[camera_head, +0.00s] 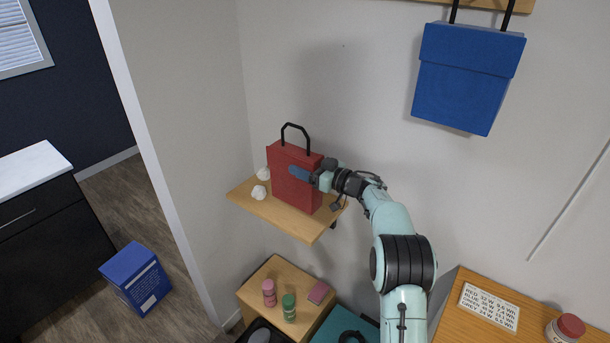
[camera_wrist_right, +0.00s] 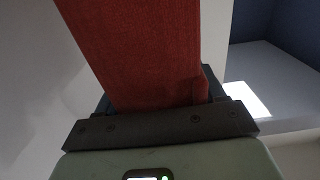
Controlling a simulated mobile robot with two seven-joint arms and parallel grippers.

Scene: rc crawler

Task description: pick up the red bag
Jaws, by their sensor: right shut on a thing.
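The red bag (camera_head: 285,163) stands upright on a small wooden wall shelf (camera_head: 285,216), its black handle pointing up. My right gripper (camera_head: 305,176) is at the bag's right side, with a bluish finger lying across its front face. In the right wrist view the red bag (camera_wrist_right: 140,50) fills the space between the jaws of my right gripper (camera_wrist_right: 155,105), which is shut on it. The bag appears to rest on the shelf or just above it; I cannot tell which. My left gripper is not in view.
Small white objects (camera_head: 259,192) lie on the shelf left of the bag. A blue bag (camera_head: 465,75) hangs on the wall at upper right. Below stands a wooden cabinet (camera_head: 262,290) with pink and green bottles. A blue box (camera_head: 135,278) is on the floor.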

